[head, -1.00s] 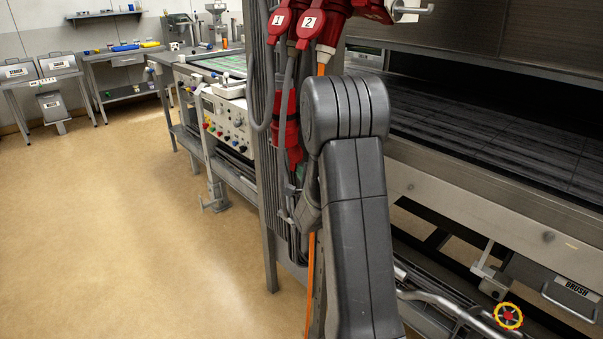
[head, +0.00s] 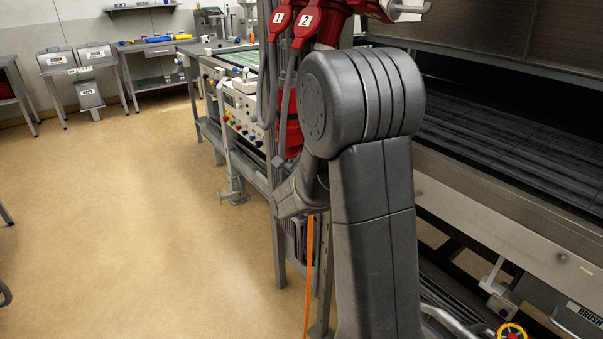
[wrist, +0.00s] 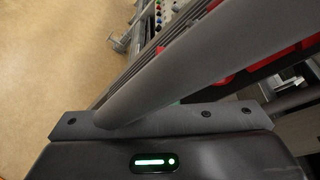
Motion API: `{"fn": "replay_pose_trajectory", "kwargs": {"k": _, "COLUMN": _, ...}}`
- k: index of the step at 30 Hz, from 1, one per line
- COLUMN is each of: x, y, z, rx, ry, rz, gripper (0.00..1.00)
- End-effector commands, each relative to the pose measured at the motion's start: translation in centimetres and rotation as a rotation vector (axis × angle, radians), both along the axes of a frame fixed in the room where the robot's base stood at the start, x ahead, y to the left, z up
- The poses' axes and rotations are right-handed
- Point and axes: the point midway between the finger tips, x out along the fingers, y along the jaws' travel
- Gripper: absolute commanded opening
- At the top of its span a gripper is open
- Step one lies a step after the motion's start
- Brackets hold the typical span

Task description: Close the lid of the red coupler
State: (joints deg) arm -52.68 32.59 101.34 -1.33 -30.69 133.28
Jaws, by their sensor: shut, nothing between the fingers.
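In the head view, the red coupler (head: 291,132) hangs low on the grey post, partly hidden behind my arm; I cannot make out its lid. My gripper (wrist: 190,65) shows as a grey bar reaching to the upper right. It is shut and empty. In the head view my arm hides it.
The grey post (head: 275,235) with cables stands left of my arm, and an orange cable (head: 309,265) hangs down. The dryer's dark belt (head: 500,145) is to the right. A control panel (head: 243,112) stands behind. The floor (head: 130,220) at left is open.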

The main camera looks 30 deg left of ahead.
Motion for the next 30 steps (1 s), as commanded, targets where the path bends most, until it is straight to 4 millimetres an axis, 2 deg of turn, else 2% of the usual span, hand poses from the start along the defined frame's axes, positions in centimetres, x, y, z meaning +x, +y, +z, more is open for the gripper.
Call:
{"fn": "replay_pose_trajectory", "kwargs": {"k": 12, "x": -1.8, "y": 0.7, "z": 2.9, "rx": 0.003, "ry": -0.003, "rz": 0.0, "gripper": 0.0}}
{"fn": "replay_pose_trajectory", "kwargs": {"k": 21, "x": -2.2, "y": 0.8, "z": 4.5, "rx": 0.001, "ry": -0.003, "rz": 0.001, "gripper": 0.0}}
{"fn": "replay_pose_trajectory", "kwargs": {"k": 30, "x": -2.2, "y": 0.9, "z": 5.3, "rx": 0.002, "ry": -0.005, "rz": 0.001, "gripper": 0.0}}
